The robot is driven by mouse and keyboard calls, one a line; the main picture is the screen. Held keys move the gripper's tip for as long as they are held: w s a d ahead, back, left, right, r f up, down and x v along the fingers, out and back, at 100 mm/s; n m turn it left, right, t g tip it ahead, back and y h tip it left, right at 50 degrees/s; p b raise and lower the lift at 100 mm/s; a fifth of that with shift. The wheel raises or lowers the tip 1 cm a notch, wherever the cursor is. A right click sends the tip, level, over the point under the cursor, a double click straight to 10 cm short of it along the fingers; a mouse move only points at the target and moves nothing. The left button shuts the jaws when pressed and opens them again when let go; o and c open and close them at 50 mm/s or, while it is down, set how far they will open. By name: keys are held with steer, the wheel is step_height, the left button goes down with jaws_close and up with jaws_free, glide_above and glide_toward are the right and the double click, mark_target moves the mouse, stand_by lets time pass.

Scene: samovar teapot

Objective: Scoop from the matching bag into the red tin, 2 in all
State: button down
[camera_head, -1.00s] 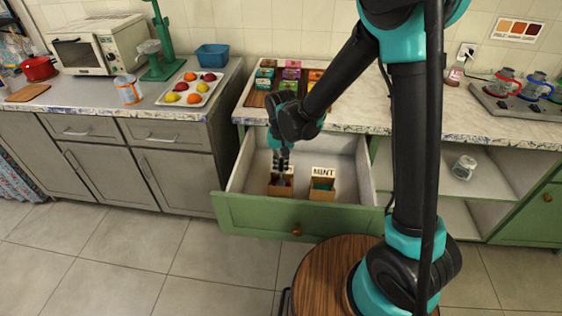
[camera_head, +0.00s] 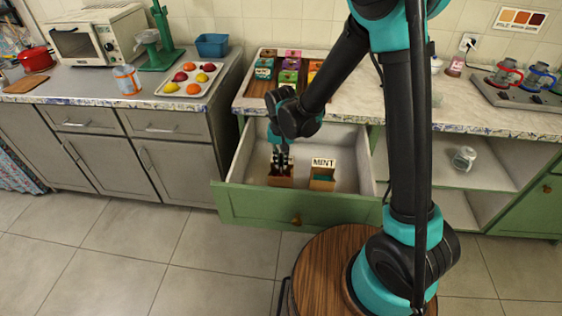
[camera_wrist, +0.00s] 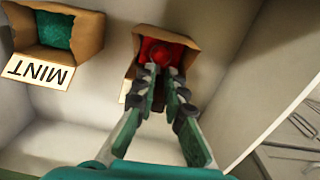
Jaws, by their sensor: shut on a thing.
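An open brown bag with red contents (camera_wrist: 174,44) stands in the drawer; it also shows in the head view (camera_head: 282,182). Its label is mostly hidden by my fingers. My gripper (camera_wrist: 158,72) points down into this bag's mouth, its fingers close together. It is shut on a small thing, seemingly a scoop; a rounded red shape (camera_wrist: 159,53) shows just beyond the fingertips. In the head view, my gripper (camera_head: 281,164) is at the left bag. The MINT bag (camera_head: 322,179), with green contents, stands beside it. A small reddish tin (camera_head: 268,52) seems to stand at the back left of the wooden tray.
The green drawer (camera_head: 255,204) is pulled out, its walls around both bags. The wooden tray (camera_head: 252,88) with several coloured tins is on the counter above. A fruit tray, blue basket (camera_head: 212,46) and microwave (camera_head: 100,38) are left. A jar (camera_head: 463,158) lies on the right shelf.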

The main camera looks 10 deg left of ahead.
stand_by(0.3)
step_height(320, 180, up, 10)
steer(key=shift+r, duration=0.25)
stand_by(1.0)
stand_by(0.4)
